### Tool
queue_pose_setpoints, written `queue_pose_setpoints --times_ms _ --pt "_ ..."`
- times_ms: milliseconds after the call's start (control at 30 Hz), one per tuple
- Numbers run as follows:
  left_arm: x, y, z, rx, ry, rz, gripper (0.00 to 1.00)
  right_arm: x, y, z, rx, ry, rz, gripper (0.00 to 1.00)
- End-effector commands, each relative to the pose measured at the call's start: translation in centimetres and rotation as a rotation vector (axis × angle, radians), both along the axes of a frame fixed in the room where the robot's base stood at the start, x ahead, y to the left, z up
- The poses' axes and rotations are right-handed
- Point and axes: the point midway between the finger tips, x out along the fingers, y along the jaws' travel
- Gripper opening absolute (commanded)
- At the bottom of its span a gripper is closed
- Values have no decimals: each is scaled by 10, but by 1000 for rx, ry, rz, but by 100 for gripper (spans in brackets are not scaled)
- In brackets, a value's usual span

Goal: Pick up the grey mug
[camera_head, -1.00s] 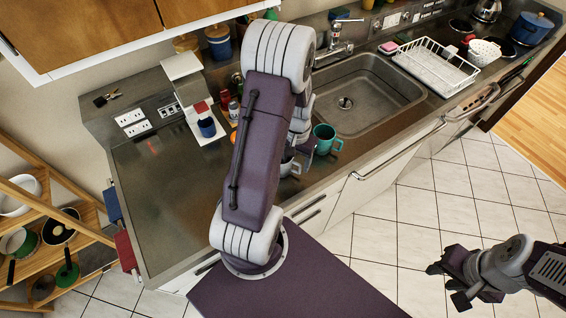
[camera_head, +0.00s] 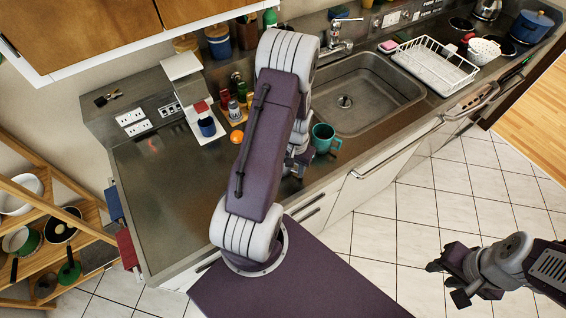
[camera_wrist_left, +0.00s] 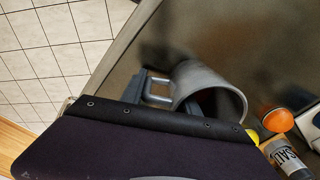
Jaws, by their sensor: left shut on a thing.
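The grey mug (camera_wrist_left: 212,88) shows in the left wrist view, tilted in the picture, with its open rim toward the camera and its handle toward my gripper. My left gripper (camera_wrist_left: 150,88) is shut on the mug's handle, its fingers partly hidden by the dark wrist housing. In the head view my left gripper (camera_head: 298,162) is near the counter's front edge, left of the teal mug, and my arm hides the grey mug. My right gripper (camera_head: 447,281) is over the tiled floor at the right, its fingers apart and empty.
A teal mug (camera_head: 323,138) stands close to the right of my left gripper. An orange ball-like item (camera_head: 237,137), a blue mug (camera_head: 207,127) and a salt container (camera_wrist_left: 287,157) are nearby. The sink (camera_head: 365,95) lies behind right. The left counter (camera_head: 170,200) is clear.

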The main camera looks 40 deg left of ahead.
Motion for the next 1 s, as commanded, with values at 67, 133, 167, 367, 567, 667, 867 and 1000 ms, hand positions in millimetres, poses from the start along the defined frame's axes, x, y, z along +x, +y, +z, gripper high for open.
queue_pose_setpoints --times_ms 67,133,167,367,567,667,867,1000 --pt "0 0 0 0 0 0 0 0 0 0 0 0 0 36" --pt "0 0 0 0 0 0 0 0 0 0 0 0 0 36" --pt "0 0 0 0 0 0 0 0 0 0 0 0 0 36" --pt "0 0 5 0 -1 0 0 0 0 -1 0 0 0 36" --pt "1 0 22 2 -3 0 0 0 0 -4 0 0 0 36" --pt "1 1 34 2 -4 0 0 0 0 -6 0 0 0 36" --pt "5 -16 50 1 -3 -5 0 0 0 -10 0 0 0 36" --pt "10 -34 61 1 -3 -5 0 0 0 -12 0 0 0 36"
